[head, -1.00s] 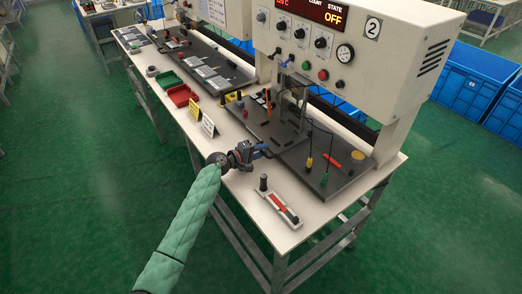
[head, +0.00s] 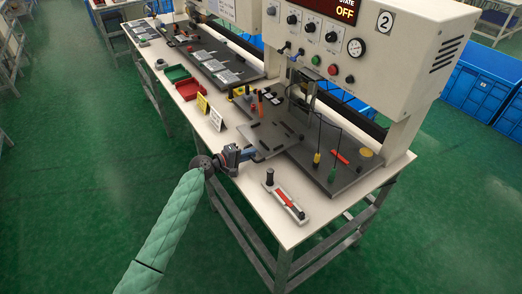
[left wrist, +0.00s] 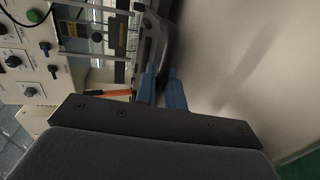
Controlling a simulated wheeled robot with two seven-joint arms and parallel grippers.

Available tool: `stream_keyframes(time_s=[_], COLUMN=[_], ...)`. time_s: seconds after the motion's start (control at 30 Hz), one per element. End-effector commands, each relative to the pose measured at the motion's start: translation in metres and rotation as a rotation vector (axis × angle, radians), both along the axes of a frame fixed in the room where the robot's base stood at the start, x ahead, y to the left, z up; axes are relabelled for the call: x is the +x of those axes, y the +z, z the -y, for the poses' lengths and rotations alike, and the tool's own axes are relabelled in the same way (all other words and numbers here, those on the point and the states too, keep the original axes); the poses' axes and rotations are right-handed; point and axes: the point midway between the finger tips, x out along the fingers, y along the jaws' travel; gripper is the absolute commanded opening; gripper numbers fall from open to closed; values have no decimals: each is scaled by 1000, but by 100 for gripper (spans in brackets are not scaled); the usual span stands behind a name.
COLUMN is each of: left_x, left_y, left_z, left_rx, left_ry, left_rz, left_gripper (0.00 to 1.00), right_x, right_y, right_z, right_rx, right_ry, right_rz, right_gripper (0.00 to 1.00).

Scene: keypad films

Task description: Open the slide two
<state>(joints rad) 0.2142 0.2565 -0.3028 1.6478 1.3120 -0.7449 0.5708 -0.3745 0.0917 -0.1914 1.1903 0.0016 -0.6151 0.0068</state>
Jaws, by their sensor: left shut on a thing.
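The station marked 2 (head: 385,20) has a dark base (head: 345,172) on the table. Its dark slide plate (head: 268,135) sticks out past the base toward my left arm. My left gripper (head: 250,153) is at the outer end of the plate, at the front edge of the table, and is shut on the slide's handle. In the left wrist view, the blue fingers (left wrist: 162,90) meet the dark curved handle (left wrist: 153,48). The handle is mostly hidden in the head view. My right gripper is not in view.
A red-and-white tool (head: 286,201) lies on the table's front right. Yellow and white cards (head: 216,119) stand left of the gripper, with red (head: 190,88) and green bins beyond. Blue crates (head: 480,85) are behind.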

Motion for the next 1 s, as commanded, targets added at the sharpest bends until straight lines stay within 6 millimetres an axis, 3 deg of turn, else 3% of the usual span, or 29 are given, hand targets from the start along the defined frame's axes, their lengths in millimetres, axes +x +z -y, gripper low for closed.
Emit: stream_keyframes(time_s=[0.27, 0.3, 0.37, 0.77, 1.0], left_x=[-6, -6, -6, -9, -27], left_y=[0, 0, 0, 0, 4], left_z=[-7, -7, -7, -13, -38], left_rx=[1, 1, 1, 1, 3], left_ry=[-1, -1, -1, 0, 0], left_rz=[-1, -1, -1, 0, 0], left_gripper=[0, 17, 25, 25, 25], right_x=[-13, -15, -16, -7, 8], right_y=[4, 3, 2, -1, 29], right_z=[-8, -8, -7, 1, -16], right_rx=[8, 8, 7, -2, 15], right_ry=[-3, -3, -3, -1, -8], right_rz=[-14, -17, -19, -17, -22], right_gripper=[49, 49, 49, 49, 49])
